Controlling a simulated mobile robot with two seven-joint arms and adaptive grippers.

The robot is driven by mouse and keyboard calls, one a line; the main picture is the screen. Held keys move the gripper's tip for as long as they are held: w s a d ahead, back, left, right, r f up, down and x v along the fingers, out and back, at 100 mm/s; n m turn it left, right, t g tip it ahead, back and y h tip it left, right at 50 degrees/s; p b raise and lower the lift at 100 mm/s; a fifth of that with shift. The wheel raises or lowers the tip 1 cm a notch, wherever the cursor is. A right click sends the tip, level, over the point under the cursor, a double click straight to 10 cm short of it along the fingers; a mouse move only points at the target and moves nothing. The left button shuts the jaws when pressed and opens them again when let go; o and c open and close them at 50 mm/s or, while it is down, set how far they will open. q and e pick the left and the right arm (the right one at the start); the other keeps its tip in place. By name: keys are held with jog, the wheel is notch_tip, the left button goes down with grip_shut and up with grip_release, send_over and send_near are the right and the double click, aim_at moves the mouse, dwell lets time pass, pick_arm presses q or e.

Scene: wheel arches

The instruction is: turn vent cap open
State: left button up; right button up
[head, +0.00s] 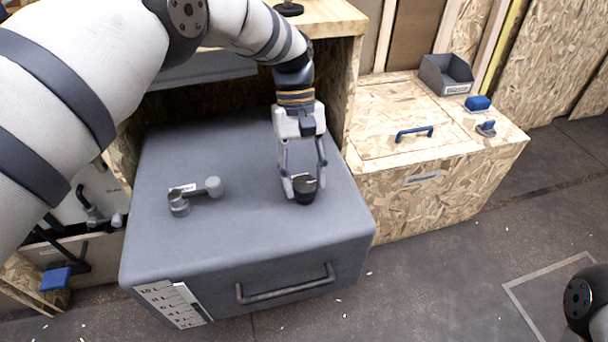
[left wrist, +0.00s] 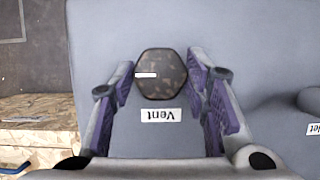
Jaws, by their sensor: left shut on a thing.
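The vent cap (head: 305,191) is a dark, six-sided cap on top of a grey tank (head: 250,235), near its right side. In the left wrist view the cap (left wrist: 161,80) has a short white mark near its left edge, and a white label reading "Vent" (left wrist: 161,115) lies beside it. My left gripper (head: 304,182) points down over the cap. It is shut on the cap, with its purple-padded fingers on either side (left wrist: 162,72). My right gripper is out of view.
A grey elbow fitting (head: 196,195) with a label stands left of the cap on the tank. The tank front has a dark handle (head: 287,290) and a level scale (head: 172,303). A wooden chest (head: 430,170) with a blue handle (head: 414,133) stands to the right.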

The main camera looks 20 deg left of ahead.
pick_arm(q)
jog(key=o, duration=1.1)
jog(key=shift+o, duration=0.2)
jog(key=v, duration=1.2)
